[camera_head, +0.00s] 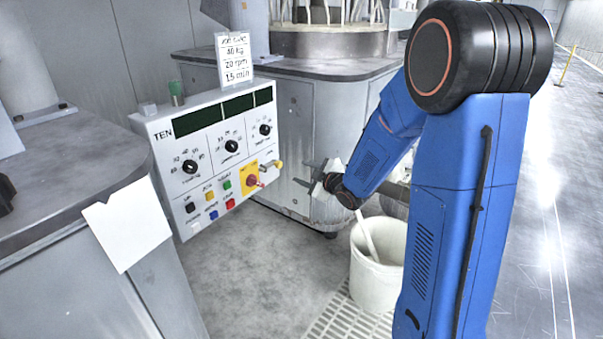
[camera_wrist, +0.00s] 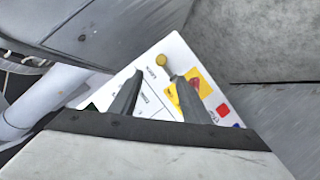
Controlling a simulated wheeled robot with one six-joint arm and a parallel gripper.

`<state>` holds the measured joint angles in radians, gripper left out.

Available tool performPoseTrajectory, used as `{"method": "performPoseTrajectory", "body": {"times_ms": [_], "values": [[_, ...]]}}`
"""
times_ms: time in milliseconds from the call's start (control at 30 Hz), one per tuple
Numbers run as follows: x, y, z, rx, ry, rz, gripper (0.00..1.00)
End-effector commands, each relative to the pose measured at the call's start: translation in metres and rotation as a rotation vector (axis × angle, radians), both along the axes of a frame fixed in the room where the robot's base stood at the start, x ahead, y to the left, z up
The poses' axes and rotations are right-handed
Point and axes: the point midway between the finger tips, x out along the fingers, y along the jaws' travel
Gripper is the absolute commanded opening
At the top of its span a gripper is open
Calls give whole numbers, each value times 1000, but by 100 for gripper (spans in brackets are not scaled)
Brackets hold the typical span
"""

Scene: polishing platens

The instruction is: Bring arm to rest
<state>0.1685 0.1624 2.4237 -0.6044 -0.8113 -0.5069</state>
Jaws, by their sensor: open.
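My blue arm comes down from the right in the head view, and my gripper (camera_head: 304,174) points left toward the control panel (camera_head: 180,140). The gripper is open, with nothing between its fingers. It is apart from the panel, a little right of a yellow-tipped lever (camera_head: 278,165). In the wrist view both fingers of my gripper (camera_wrist: 158,78) are spread toward the panel's white face (camera_wrist: 150,68). The yellow lever tip (camera_wrist: 162,60) shows just beyond the fingertips there.
The panel carries dials, coloured buttons and a red switch (camera_head: 251,181) on a yellow plate. A white bucket (camera_head: 372,285) stands on a floor grate below my arm. A grey machine table (camera_head: 75,165) with a hanging white sheet (camera_head: 128,222) is at left. Open floor lies right.

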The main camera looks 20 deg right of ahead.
Motion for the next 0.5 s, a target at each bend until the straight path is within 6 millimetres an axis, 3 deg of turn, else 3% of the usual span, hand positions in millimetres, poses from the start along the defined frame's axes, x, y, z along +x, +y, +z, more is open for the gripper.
{"method": "performPoseTrajectory", "body": {"times_ms": [500], "values": [[-4,-2,5,1,13,-19,43]]}}
